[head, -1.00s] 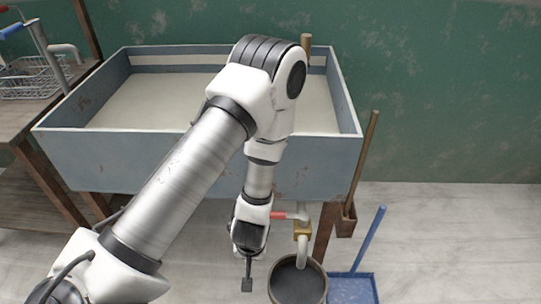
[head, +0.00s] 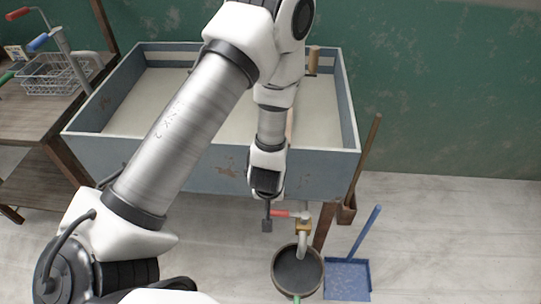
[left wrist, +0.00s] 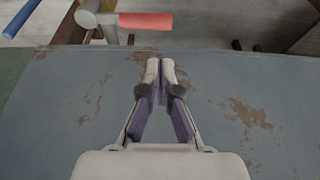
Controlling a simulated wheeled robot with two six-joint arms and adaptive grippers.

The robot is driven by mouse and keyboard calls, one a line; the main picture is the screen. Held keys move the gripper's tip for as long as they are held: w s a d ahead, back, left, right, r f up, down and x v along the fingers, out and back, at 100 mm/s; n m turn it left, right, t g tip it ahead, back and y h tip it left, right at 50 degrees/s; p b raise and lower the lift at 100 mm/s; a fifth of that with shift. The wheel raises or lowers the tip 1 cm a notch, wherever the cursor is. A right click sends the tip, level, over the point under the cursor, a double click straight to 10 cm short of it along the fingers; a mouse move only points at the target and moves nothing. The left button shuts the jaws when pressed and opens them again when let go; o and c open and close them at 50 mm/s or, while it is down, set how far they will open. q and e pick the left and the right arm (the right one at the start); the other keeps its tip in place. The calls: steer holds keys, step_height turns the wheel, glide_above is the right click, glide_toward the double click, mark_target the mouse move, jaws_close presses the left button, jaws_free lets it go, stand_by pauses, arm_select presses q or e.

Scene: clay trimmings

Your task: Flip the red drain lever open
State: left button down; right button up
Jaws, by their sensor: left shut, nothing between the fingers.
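The red drain lever (head: 280,213) lies roughly level, pointing left from the brass valve (head: 303,228) on the drain pipe under the blue-grey trough (head: 210,165). In the left wrist view the lever (left wrist: 146,21) extends right from the pale pipe fitting (left wrist: 98,20). My left gripper (head: 267,225) is just left of the lever's free end in the head view. In the left wrist view its fingertips (left wrist: 161,68) are together and empty, short of the lever, with a visible gap in the picture. Whether they touch the trough wall cannot be told. My right gripper is out of view.
A dark bucket (head: 297,283) stands below the pipe's spout. A blue dustpan (head: 348,280) with a long handle lies to its right. A wooden bench (head: 40,120) with a wire basket stands at left.

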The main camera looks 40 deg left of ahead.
mark_target(288, 214)
arm_select(q)
steer(key=x, duration=0.8)
steer(key=shift+w+a+f, duration=0.1)
